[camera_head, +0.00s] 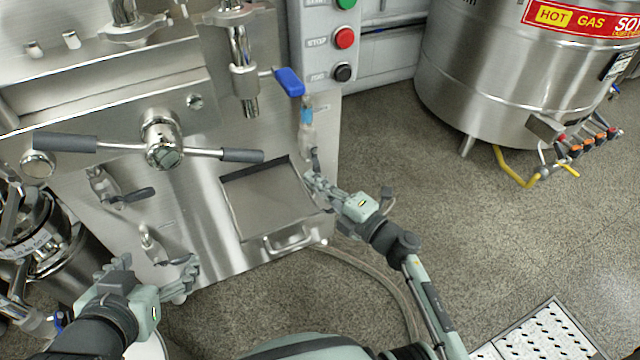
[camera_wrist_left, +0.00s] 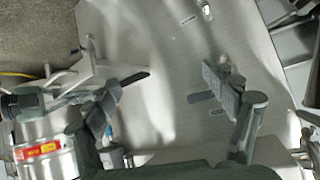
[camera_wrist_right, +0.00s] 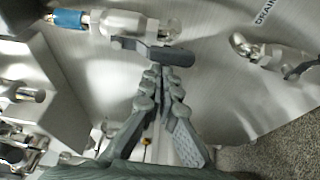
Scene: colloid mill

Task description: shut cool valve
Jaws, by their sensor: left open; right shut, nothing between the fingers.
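A small valve with a dark lever (camera_head: 315,160) and a blue fitting (camera_head: 307,115) is on the right side of the steel machine. In the right wrist view its grey lever (camera_wrist_right: 155,52) lies crosswise just beyond the fingertips. My right gripper (camera_head: 312,180) is shut and empty just below this lever; its tips (camera_wrist_right: 161,70) look close to it, contact unclear. Other dark-levered valves are on the front at upper left (camera_head: 125,197) and lower left (camera_head: 175,261). No readable label shows which is the cool valve. My left gripper (camera_head: 158,272) is open and empty near the lower-left valve.
A steel chute (camera_head: 270,198) with a handle (camera_head: 288,241) projects between my grippers. A long two-armed handle (camera_head: 162,138) and a blue-handled valve (camera_head: 289,82) are above. A control box with buttons (camera_head: 344,38) is at top. Open floor (camera_head: 440,220) lies right, before a large steel kettle (camera_head: 480,80).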

